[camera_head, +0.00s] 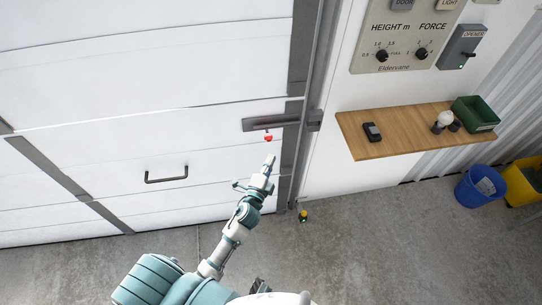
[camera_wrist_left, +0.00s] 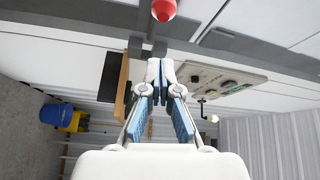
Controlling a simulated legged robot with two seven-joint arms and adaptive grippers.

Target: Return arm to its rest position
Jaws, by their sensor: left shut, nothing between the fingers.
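My left arm (camera_head: 224,247) reaches from the bottom of the head view up toward the white garage door. Its left gripper (camera_head: 269,160) is shut and empty, pointing up just below a small red knob (camera_head: 268,138). A gap shows between the fingertips and the knob. In the left wrist view, the left gripper (camera_wrist_left: 160,66) has its tips together, and the red knob (camera_wrist_left: 163,10) is at the top edge, clear of them. My right gripper is not in view.
The white door (camera_head: 100,130) has a dark handle (camera_head: 166,175). A wooden shelf (camera_head: 385,148) juts out at right, holding a green bin (camera_head: 475,114) and a black device (camera_head: 372,132). A blue bucket (camera_head: 480,187) and yellow bin (camera_head: 522,184) stand on the floor at far right.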

